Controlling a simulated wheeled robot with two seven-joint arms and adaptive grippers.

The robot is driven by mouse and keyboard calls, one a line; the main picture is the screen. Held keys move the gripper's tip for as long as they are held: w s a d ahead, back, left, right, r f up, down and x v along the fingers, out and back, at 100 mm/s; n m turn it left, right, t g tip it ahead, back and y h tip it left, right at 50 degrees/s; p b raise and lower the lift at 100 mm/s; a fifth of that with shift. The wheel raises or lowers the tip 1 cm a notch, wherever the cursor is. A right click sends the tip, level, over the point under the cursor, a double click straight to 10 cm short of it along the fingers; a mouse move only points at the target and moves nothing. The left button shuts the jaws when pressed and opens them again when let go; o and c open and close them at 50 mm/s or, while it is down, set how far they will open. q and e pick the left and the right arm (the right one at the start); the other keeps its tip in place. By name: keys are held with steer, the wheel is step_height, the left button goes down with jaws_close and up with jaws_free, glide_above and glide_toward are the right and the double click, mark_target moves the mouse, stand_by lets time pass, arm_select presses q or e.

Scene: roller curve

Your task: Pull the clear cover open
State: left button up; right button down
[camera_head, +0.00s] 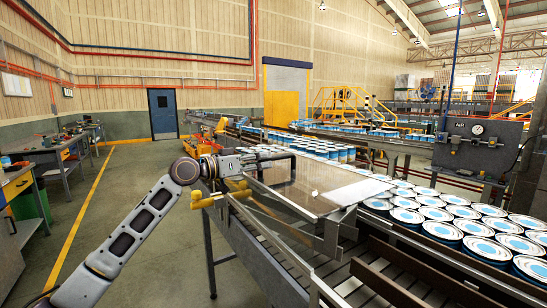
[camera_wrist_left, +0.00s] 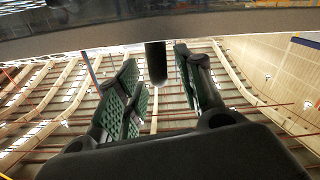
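The clear cover (camera_head: 308,186) is a see-through panel in a metal frame over the conveyor, in the middle of the head view. It lies nearly flat and looks closed. My left gripper (camera_head: 280,156) is at the cover's far left edge. In the left wrist view its two green-padded fingers (camera_wrist_left: 160,85) are apart. A dark round bar (camera_wrist_left: 156,62), which looks like the cover's handle, stands between them with gaps on both sides. The fingers do not appear to touch it. My right gripper is not in view.
Many blue-and-white cans (camera_head: 443,231) stand on the conveyor right of the cover. A dark control box with a gauge (camera_head: 478,143) stands behind them. Yellow parts (camera_head: 208,201) stick out at the conveyor's left side. The floor (camera_head: 130,180) left of the conveyor is clear.

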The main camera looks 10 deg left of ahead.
mark_target(273, 158)
arm_select(q)
steer(key=x, duration=0.4)
steer(key=shift+d+p, duration=0.1)
steer(key=shift+p, duration=0.25)
steer(key=shift+w+d, duration=0.3)
steer(key=shift+w, duration=0.05)
steer(key=shift+w+d, duration=0.1)
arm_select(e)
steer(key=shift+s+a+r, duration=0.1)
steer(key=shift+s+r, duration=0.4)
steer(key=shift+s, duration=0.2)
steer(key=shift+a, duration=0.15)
arm_select(q)
steer(key=shift+c, duration=0.6)
steer(key=c, duration=0.5)
jaws_close()
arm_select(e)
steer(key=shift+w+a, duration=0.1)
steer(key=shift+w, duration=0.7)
